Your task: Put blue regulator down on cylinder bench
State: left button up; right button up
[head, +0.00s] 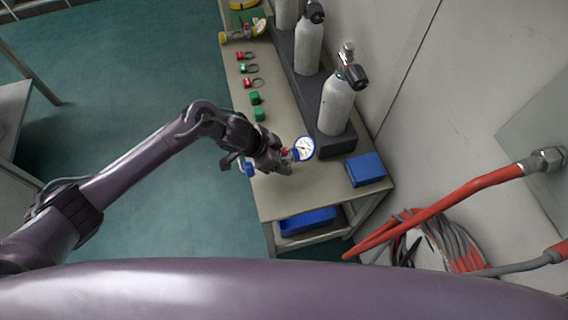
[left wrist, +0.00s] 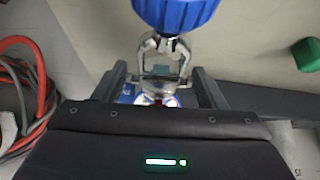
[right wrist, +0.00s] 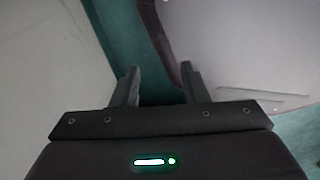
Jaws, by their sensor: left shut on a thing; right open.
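The blue regulator has a white-faced gauge with a blue rim (head: 303,148) and a blue knob. My left gripper (head: 284,164) is shut on it, over the near part of the cylinder bench (head: 300,194) in the head view. In the left wrist view the regulator's blue knob (left wrist: 175,10) and metal yoke (left wrist: 162,58) show at and beyond the fingers; part of its body is hidden. Whether it touches the bench top, I cannot tell. My right gripper (right wrist: 158,76) is open and empty in the right wrist view, and is not in the head view.
White cylinders (head: 337,106) stand in a dark rack (head: 335,146) along the wall side. A blue box (head: 366,169) sits at the bench's near right. Red hoses (head: 440,207) hang at right.

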pick_arm(q)
jog(key=shift+w+d+f+m+g, duration=0.15)
jog(key=shift+d+f+m, duration=0.1)
jog(key=shift+d, duration=0.1)
jog(key=shift+w+d+f+m+g, duration=0.1)
jog(key=shift+d+m+g, duration=0.05)
jog(key=shift+d+m, duration=0.15)
jog(key=shift+s+d, duration=0.15)
jog(key=shift+s, duration=0.1)
jog(key=shift+s+d, duration=0.25)
jog(key=shift+s, duration=0.6)
jog(key=shift+s+d+f, duration=0.1)
jog(key=shift+s+d, duration=0.1)
jog(key=shift+s, duration=0.45)
jog(key=shift+s+d+r, duration=0.1)
jog(key=shift+s+d, duration=0.15)
jog(key=shift+s, duration=0.45)
jog(key=shift+s+d+f, duration=0.1)
jog(key=shift+s+d, duration=0.1)
jog(key=shift+s, duration=0.45)
pick_arm(e)
jog(key=shift+s+d+f, duration=0.2)
jog(key=shift+s+d, duration=0.05)
jog(key=shift+d, duration=0.4)
jog(key=shift+r, duration=0.1)
